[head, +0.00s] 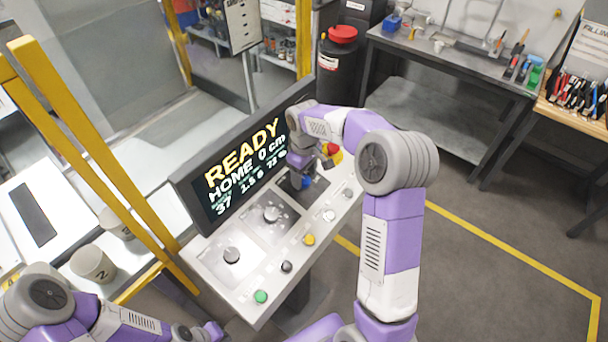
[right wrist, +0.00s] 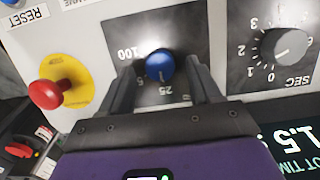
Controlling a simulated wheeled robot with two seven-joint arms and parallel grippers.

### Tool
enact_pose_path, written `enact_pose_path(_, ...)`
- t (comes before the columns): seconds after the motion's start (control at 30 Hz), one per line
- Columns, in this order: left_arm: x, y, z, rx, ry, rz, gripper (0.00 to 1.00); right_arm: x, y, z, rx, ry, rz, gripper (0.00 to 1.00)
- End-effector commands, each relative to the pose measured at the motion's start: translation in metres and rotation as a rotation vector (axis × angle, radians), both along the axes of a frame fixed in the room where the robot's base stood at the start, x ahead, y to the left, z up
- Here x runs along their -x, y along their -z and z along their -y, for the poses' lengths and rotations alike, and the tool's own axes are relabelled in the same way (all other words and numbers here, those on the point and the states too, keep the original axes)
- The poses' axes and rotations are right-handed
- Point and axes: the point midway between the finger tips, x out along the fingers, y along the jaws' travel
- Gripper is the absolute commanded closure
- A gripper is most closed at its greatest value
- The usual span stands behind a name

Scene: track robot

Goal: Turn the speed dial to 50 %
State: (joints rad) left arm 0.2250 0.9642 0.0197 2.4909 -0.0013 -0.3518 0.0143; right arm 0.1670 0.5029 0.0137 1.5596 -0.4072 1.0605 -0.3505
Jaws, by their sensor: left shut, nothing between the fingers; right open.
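The blue speed dial (right wrist: 160,65) sits on a dark square plate with the marks 100 and 25 partly showing around it; some marks are hidden by my fingers. A faint light mark shows on its lower side. My right gripper (right wrist: 161,72) is open, one finger on either side of the dial; I cannot tell whether they touch it. In the head view the blue dial (head: 304,182) shows just below my right gripper (head: 309,169). My left gripper (head: 207,332) is shut and empty at the bottom edge, away from the panel's dials.
The display (head: 240,160) reads READY, HOME 0 cm; its lower line is too small to read surely. A red stop button (right wrist: 45,94) and a grey SEC dial (right wrist: 290,45) flank the blue dial. Two more knobs and several buttons (head: 308,239) line the panel. Yellow posts stand at left.

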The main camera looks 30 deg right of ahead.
Motion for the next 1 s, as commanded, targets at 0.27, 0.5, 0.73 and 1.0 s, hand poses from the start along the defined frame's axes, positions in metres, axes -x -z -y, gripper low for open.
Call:
enact_pose_path(0.27, -0.0002, 0.0004, 0.0, 0.0, 0.0, 0.0, 1.0, 0.0, 0.0082, 0.0001, 0.001, 0.001, 0.001, 0.37)
enact_pose_path(0.5, -0.0002, 0.0004, 0.0001, 0.0, 0.0, 0.0, 1.0, 0.0, 0.0081, 0.0, 0.0, 0.001, 0.001, 0.57)
enact_pose_path(0.73, -0.0001, 0.0004, 0.0001, 0.0, 0.0, 0.0, 1.0, 0.0001, 0.0079, 0.0, 0.0, 0.001, 0.001, 0.92)
enact_pose_path(1.0, -0.0001, -0.0012, 0.0001, 0.0, 0.0, 0.0, 1.0, 0.0001, 0.0074, 0.0004, -0.006, 0.027, -0.003, 0.93)
